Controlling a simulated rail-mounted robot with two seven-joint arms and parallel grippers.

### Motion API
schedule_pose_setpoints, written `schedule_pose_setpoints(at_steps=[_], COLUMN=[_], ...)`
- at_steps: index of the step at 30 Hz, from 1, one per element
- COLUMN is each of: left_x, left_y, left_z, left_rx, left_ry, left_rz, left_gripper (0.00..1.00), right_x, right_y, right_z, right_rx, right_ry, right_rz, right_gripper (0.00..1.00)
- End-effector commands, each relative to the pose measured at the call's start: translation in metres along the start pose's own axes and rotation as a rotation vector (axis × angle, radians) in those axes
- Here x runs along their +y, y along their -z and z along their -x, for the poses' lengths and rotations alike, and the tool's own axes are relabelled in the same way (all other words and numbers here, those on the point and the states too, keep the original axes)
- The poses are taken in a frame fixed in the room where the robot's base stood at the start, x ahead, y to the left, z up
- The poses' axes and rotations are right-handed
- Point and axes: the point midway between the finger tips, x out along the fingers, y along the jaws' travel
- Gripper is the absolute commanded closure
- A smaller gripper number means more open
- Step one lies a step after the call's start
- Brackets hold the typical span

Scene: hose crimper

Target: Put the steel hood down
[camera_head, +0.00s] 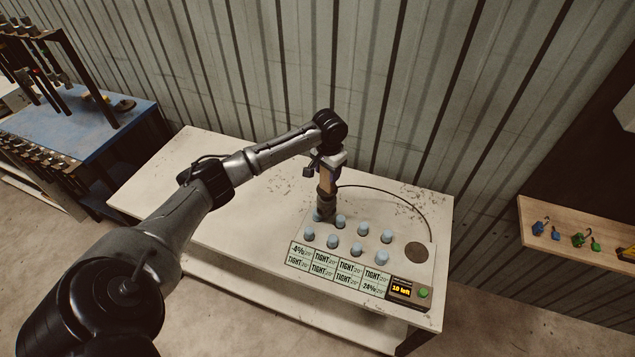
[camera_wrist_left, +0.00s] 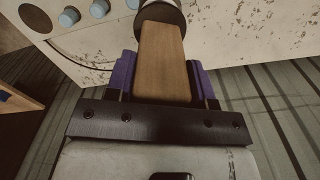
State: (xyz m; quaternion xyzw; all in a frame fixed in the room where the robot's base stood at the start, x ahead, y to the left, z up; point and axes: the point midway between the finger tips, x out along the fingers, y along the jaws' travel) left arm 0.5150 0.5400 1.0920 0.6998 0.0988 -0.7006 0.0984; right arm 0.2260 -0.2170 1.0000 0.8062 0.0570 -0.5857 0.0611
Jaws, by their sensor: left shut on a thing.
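My left gripper (camera_head: 328,168) is shut on the wooden handle (camera_head: 326,181) of the steel hood. In the left wrist view, purple finger pads grip the handle (camera_wrist_left: 162,65) from both sides. The dark round steel hood (camera_head: 326,204) hangs upright below the handle, at the back left of the rows of light blue caps on the panel. A cap (camera_head: 317,215) shows just at its lower left edge; I cannot tell whether the hood covers or touches a cap. The hood also shows in the left wrist view (camera_wrist_left: 161,14), partly cut off. My right gripper is not in view.
A round grey-brown disc (camera_head: 417,252) lies at the panel's right, with a dark curved line running from near the hood towards it. Labels read TIGHT, 4% and 24%; a display (camera_head: 401,290) reads "10 left". The white table (camera_head: 190,190) is bare on the left.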

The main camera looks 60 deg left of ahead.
Motion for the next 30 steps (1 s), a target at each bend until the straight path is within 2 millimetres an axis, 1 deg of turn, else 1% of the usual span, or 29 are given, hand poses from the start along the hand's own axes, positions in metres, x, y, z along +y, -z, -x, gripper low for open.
schedule_pose_setpoints(at_steps=[1,3,9,14,17,21,24,30], left_x=[-0.009,-0.015,-0.026,-0.028,-0.028,-0.027,-0.028,-0.028], left_y=[-0.004,-0.008,-0.014,-0.014,-0.015,-0.015,-0.015,-0.015], left_z=[-0.004,-0.009,-0.017,-0.021,-0.030,-0.048,-0.057,-0.058], left_rx=[0.000,0.000,0.002,0.003,0.000,0.000,0.002,0.003], left_ry=[0.003,0.001,0.000,-0.001,-0.001,-0.001,0.000,0.001], left_rz=[0.002,0.001,0.001,0.001,0.001,0.000,0.000,0.000], left_gripper=[1.00,1.00,1.00,1.00,1.00,1.00,1.00,1.00], right_x=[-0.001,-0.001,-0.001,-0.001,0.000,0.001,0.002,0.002], right_y=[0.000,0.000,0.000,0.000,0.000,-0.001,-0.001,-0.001], right_z=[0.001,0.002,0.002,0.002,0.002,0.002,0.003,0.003], right_rx=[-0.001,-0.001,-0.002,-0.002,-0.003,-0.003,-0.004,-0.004], right_ry=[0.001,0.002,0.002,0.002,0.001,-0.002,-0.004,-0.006], right_rz=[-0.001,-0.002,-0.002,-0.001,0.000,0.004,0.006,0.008], right_gripper=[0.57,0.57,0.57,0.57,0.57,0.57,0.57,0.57])
